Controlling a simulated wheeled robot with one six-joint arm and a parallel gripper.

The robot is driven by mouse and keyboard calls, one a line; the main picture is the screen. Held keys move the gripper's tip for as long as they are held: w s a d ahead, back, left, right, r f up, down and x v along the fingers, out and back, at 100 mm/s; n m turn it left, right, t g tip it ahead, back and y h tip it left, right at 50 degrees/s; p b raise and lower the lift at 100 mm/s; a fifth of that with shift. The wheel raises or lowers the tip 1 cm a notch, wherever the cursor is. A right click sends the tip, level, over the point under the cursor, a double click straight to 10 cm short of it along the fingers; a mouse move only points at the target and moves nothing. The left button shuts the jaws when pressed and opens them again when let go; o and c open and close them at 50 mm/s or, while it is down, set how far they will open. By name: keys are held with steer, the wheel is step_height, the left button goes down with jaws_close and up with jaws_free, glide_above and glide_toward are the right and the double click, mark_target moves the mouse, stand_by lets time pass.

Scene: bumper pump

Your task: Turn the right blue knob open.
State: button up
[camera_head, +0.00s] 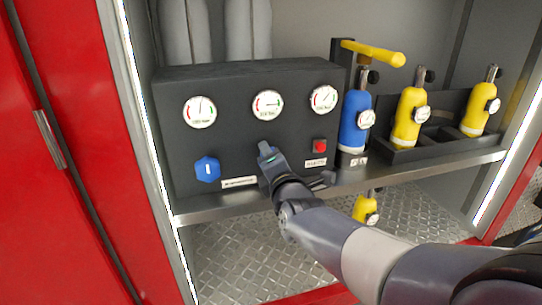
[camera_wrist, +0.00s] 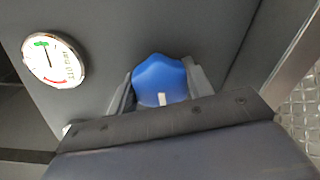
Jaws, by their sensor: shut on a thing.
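The right blue knob (camera_wrist: 160,80) shows in the wrist view, between my gripper's two fingers, with a short white mark on its face. My gripper (camera_wrist: 160,88) is shut on it, one finger at each side. In the head view my gripper (camera_head: 266,156) reaches the front of the black panel (camera_head: 235,135) below the middle gauge and hides the right knob almost fully. The left blue knob (camera_head: 207,169) is in plain view on the panel, with an upright white mark.
Gauges sit above the knobs, the middle one (camera_head: 267,104) over my gripper. A red button (camera_head: 320,146) is right of my gripper. A blue cylinder (camera_head: 354,122) and yellow cylinders (camera_head: 409,115) stand on the shelf (camera_head: 430,166) at right. A red door (camera_head: 60,150) is at left.

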steer(key=shift+n, duration=0.4)
steer(key=o, duration=1)
steer(key=shift+c, duration=0.2)
steer(key=shift+s, duration=0.1)
steer(key=p+v, duration=0.1)
steer(key=v, duration=0.9)
steer(key=shift+s, duration=0.35)
steer(key=shift+w+d, duration=0.1)
steer(key=shift+w, duration=0.05)
steer(key=x, duration=1)
steer(key=shift+w+b, duration=0.35)
